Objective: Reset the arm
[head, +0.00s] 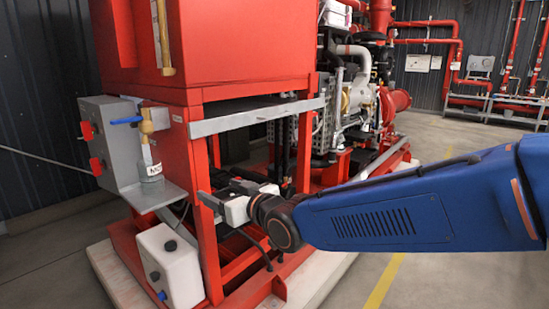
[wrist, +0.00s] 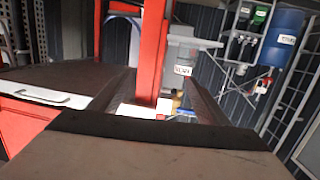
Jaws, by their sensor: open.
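My gripper (head: 214,198) is at the end of my blue arm, beside a red upright post (head: 206,240) of the pump frame. One grey finger overlaps the post in the head view. In the wrist view my gripper (wrist: 162,98) is open, with two dark fingers apart. The red post (wrist: 150,55) shows between them there; I cannot tell whether they touch it. Nothing is held between the fingers.
A grey box with red switches (head: 108,135) and a shelf with a small bottle (head: 150,168) stand left of the post. A white tank (head: 170,265) sits below. The engine (head: 350,95) is behind. Open floor (head: 450,280) lies at right.

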